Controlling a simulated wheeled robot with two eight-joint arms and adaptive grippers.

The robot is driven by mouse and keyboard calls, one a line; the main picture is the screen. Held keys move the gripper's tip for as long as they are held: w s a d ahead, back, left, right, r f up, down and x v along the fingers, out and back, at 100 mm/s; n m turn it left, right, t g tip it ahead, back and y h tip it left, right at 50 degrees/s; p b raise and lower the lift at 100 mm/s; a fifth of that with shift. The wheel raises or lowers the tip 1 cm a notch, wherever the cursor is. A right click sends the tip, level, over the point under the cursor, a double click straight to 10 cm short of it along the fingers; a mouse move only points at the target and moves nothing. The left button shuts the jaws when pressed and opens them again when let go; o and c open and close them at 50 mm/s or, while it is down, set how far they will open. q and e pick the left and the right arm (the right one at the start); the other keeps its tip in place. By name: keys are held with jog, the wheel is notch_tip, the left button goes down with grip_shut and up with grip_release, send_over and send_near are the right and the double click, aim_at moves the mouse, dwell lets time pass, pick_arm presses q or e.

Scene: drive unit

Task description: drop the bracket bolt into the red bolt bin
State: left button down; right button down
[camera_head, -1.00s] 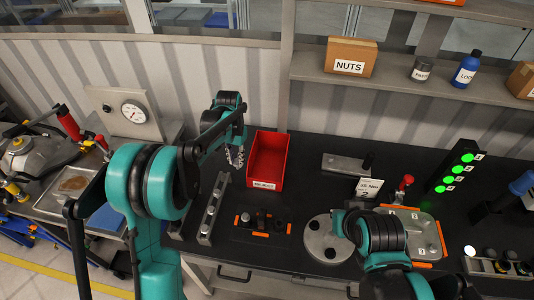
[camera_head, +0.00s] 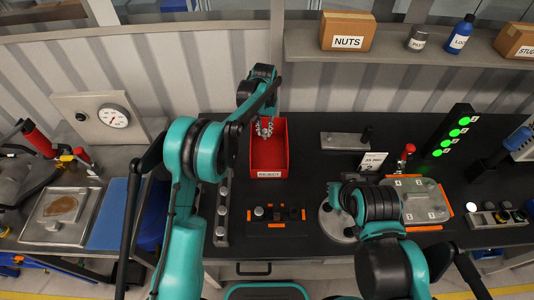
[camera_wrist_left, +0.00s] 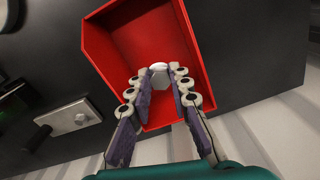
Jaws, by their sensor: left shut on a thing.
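My left gripper (camera_head: 265,130) is over the back part of this bin. In the left wrist view, its fingers (camera_wrist_left: 160,88) are shut on the bracket bolt (camera_wrist_left: 159,69), whose pale round head shows between the fingertips. The red bin (camera_wrist_left: 110,50) opens out behind the bolt. The bolt is hardly visible in the head view. My right arm is folded at the lower right and its gripper does not show.
A grey rail (camera_head: 222,215) lies left of the bin, and a black holder with orange ends (camera_head: 277,222) is in front. A grey disc (camera_head: 330,220), a plate (camera_head: 418,203) and green lights (camera_head: 451,137) are to the right. A shelf holds a NUTS box (camera_head: 347,33).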

pick_arm(q)
notch_tip(320, 180, down, 2)
jog(key=shift+f+b, duration=0.2)
jog(key=shift+b, duration=0.2)
jog(key=c, duration=1.3)
grip_release()
jog(key=shift+r, duration=0.15)
notch_tip(320, 180, up, 12)
jog(key=shift+f, duration=0.1)
jog(key=shift+a, duration=0.1)
